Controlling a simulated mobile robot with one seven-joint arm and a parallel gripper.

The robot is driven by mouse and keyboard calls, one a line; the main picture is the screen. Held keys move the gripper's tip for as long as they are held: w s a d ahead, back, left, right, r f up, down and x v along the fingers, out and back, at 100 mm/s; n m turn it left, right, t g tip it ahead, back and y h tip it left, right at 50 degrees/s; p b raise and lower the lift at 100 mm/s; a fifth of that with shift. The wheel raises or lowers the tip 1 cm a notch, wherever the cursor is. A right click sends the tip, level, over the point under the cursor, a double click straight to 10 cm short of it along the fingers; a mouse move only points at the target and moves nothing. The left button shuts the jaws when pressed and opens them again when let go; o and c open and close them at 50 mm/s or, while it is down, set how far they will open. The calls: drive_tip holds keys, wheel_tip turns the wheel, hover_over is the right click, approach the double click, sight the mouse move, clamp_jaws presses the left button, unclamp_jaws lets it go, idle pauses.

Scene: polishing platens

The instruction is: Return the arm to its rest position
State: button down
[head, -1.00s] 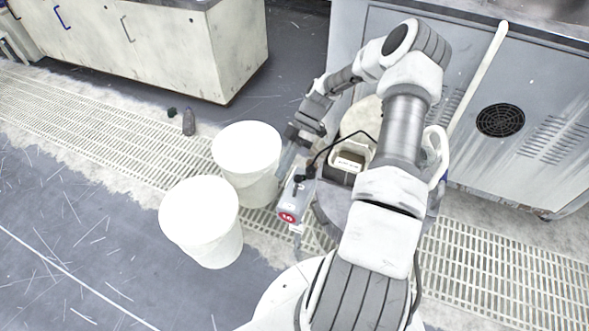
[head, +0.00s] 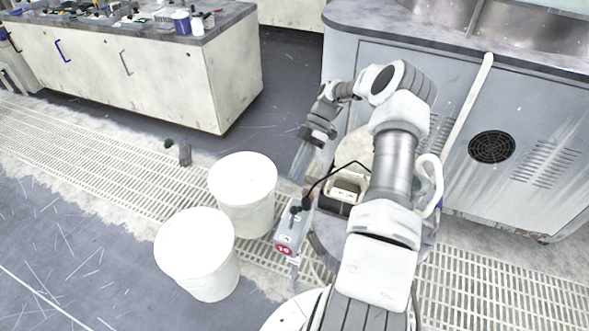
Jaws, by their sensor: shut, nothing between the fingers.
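My arm rises from the lower right of the head view, bends at the elbow at the top and folds back down to the left. My gripper (head: 303,160) hangs at the end of the folded forearm, pointing down, to the right of the rear white bucket. It is shut with nothing held. Its fingertips are small and partly blurred against the floor grating. The arm stands clear of the counters as far as I can see.
Two white lidded buckets, one rear (head: 243,185) and one front (head: 197,247), stand left of my arm. A grey machine with sinks (head: 500,110) is at right. A cluttered cabinet (head: 150,75) is at back left.

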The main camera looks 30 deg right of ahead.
drive_tip(key=s+a+r+m+t+h+p, duration=0.1)
drive_tip(key=s+a+r+m+h+p, duration=0.2)
drive_tip(key=a+r, duration=0.75)
drive_tip(key=s+a+r+m+t+h+p, duration=0.1)
drive_tip(key=a+r+m+t+h+p, duration=0.25)
drive_tip(key=r, duration=1.35)
drive_tip(key=s+a+r+m+t+h+p, duration=0.1)
drive_tip(key=s+a+r+m+t+p, duration=0.1)
drive_tip(key=s+r+m, duration=0.4)
drive_tip(key=s+a+r+m+t+h+p, duration=0.1)
drive_tip(key=s+a+r+m+t+p, duration=0.1)
drive_tip(key=s+r+m, duration=0.4)
drive_tip(key=s+r+t+p, duration=0.1)
drive_tip(key=s, duration=0.4)
drive_tip(key=shift+s+r, duration=0.3)
